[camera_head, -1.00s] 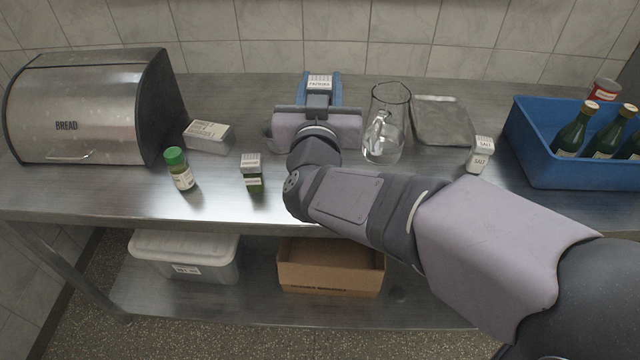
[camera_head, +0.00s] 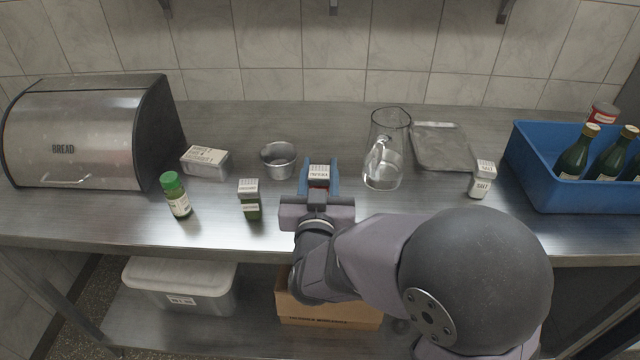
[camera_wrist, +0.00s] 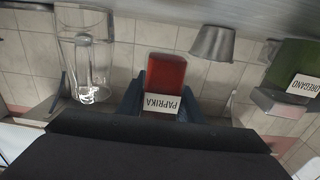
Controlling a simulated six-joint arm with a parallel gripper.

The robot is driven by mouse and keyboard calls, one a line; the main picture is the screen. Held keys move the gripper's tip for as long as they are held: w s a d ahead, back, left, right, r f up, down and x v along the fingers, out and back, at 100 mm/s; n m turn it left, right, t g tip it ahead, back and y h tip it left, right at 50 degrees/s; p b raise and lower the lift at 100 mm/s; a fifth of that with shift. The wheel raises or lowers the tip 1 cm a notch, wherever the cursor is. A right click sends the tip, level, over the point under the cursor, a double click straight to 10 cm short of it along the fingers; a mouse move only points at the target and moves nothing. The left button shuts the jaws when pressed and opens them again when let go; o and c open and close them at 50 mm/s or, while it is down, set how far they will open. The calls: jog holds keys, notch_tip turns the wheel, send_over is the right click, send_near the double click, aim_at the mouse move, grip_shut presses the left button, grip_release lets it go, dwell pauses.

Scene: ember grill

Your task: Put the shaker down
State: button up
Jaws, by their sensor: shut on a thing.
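The paprika shaker (camera_head: 319,173) has a pale top with a label and sits between the blue fingers of my gripper (camera_head: 319,180). My gripper is shut on it. In the wrist view the shaker (camera_wrist: 165,72) shows a red body and an upside-down PAPRIKA label between the fingers. It is over the middle of the steel counter (camera_head: 330,122), between the metal cup and the glass pitcher. My gripper hides its lower part in the head view, so I cannot tell whether its base touches the counter.
The metal cup (camera_head: 278,161) is left of the shaker, the glass pitcher (camera_head: 386,160) right. The oregano shaker (camera_head: 249,200) and a green-capped jar (camera_head: 176,195) stand left. A salt shaker (camera_head: 481,180), grey tray (camera_head: 440,147) and blue crate (camera_head: 575,198) are right.

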aim_at(320, 185)
jog(key=shift+f, duration=1.75)
jog(key=shift+f+b, duration=0.3)
jog(key=shift+b, duration=0.2)
jog(key=o, duration=1.2)
jog(key=shift+s+r, duration=0.1)
